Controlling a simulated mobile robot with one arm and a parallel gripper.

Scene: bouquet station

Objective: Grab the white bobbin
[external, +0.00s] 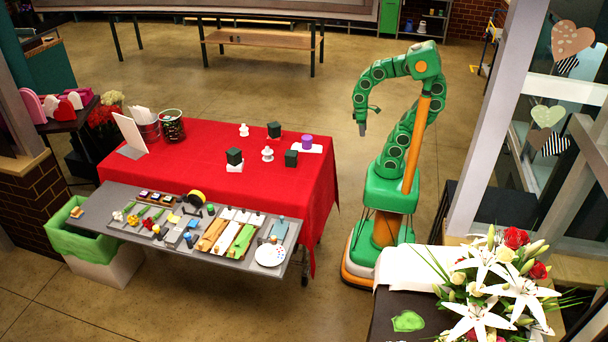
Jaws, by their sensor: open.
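Two small white spool-like pieces stand on the red-covered table: one at the back (244,130) and one nearer the front (267,154). I cannot tell for sure which is the white bobbin. A further white piece (235,168) sits by a dark block and is partly hidden by it. My gripper (363,129) hangs pointing down, to the right of the table and apart from all these pieces. It is open, with nothing visible in it.
Dark blocks (274,130) (291,158) (234,156) stand close around the white pieces. A grey tray table (110,208) with tools fronts the red cloth (205,150).

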